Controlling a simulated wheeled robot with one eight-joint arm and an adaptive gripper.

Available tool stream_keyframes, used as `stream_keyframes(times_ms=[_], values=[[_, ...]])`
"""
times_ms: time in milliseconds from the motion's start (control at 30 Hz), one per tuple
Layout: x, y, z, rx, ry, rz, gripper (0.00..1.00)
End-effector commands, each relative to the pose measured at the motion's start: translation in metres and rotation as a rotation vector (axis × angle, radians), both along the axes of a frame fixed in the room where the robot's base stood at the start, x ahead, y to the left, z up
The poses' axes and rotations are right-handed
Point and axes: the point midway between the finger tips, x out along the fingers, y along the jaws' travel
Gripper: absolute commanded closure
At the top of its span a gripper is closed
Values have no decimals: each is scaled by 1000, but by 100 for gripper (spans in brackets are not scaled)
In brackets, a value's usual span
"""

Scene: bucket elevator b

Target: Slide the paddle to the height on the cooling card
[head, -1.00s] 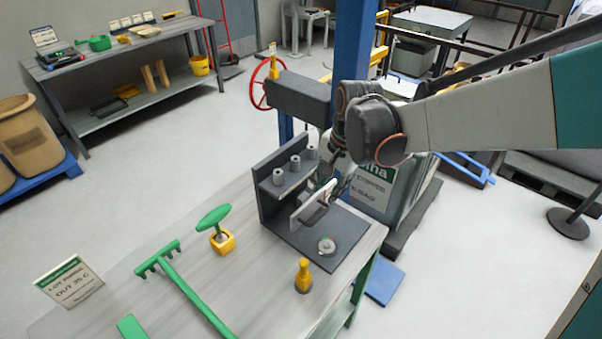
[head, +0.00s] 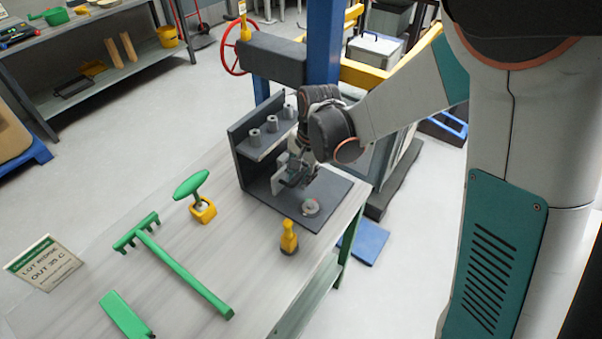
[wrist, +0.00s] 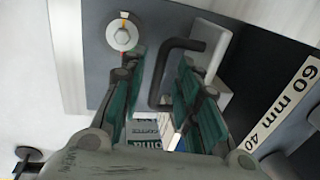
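A grey block with a black bent handle (wrist: 168,72) sits beside a scale (wrist: 285,95) marked "60 mm" and "40" in the wrist view. I take this block as the paddle. My gripper (wrist: 160,108) has its teal fingers apart, with the handle between them; I see gaps beside the handle. In the head view my gripper (head: 298,172) is at the dark fixture (head: 250,180), in front of the pale block (head: 279,178), and partly hides it. A card (head: 45,262) reading "LOT RIDGE OUT 35 C" stands at the table's left.
A round dial (head: 310,207) lies on the fixture's base, and a yellow knobbed piece (head: 289,238) stands before it. Several grey cylinders (head: 272,124) sit on the fixture's shelf. Green tools (head: 180,270) lie on the table. A blue post (head: 323,60) rises behind the fixture.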

Motion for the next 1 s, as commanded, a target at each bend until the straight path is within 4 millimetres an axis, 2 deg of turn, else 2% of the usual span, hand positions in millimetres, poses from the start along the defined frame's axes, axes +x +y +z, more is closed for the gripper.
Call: stream_keyframes(times_ms=[133,200,267,467,700,933,967,1000], values=[[0,0,0,0,0,0,72],[0,0,0,0,0,0,88],[0,0,0,0,0,0,100],[0,0,1,0,0,0,100],[1,0,22,1,-1,0,100],[0,0,21,1,-1,0,100],[0,0,21,1,-1,0,86],[0,0,21,1,-1,0,77]])
